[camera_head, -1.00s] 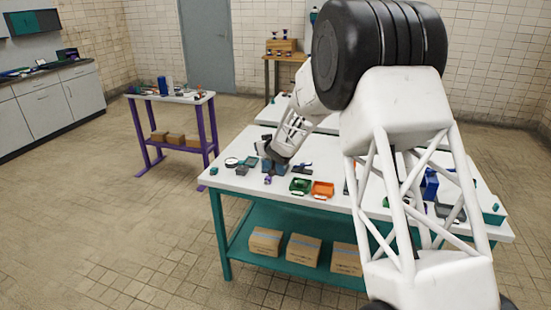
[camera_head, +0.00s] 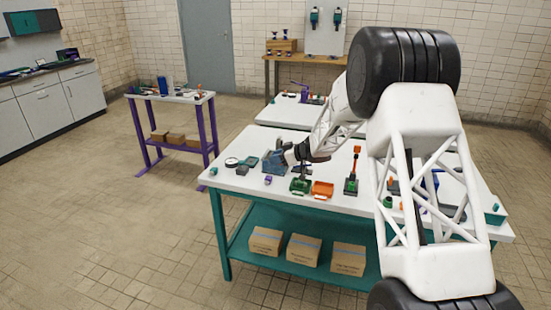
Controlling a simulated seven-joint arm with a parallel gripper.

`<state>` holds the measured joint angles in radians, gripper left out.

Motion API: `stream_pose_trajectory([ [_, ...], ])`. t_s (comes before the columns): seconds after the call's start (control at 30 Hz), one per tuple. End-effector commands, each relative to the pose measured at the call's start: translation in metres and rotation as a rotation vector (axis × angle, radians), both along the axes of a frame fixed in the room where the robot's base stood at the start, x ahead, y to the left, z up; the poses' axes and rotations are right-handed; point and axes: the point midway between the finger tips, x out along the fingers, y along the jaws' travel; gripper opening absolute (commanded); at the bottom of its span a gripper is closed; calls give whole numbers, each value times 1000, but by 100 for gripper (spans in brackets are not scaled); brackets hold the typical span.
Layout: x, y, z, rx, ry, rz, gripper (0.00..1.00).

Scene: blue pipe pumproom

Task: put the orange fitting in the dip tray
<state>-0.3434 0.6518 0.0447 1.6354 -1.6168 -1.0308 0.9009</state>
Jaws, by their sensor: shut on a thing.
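My gripper (camera_head: 303,170) is over the front left part of the white-topped table, just above a shallow green tray (camera_head: 300,187). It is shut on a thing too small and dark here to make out. A shallow orange tray (camera_head: 322,190) stands directly right of the green one. I cannot tell from this view which tray is the dip tray. I cannot clearly pick out the orange fitting. Small orange pieces (camera_head: 388,202) show on the table near my arm, partly among its links.
A blue device (camera_head: 273,161) stands left of my gripper. A dark stand with an upright orange-topped lever (camera_head: 352,184) is right of the trays. Small parts lie at the table's left (camera_head: 232,162). Another white table (camera_head: 290,113) is behind. My arm hides much of the right side.

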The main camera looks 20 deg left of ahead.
Motion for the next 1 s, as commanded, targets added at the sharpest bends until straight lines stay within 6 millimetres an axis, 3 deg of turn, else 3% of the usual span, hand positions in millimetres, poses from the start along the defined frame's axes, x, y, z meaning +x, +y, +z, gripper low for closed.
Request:
stream_pose_trajectory([
  [0.2, -1, -12, -6, 1, 1, 41, 3],
  [0.63, 1, -11, -7, 1, -1, 40, 3],
  [1.0, 30, 4, -10, 0, -1, 40, 3],
])
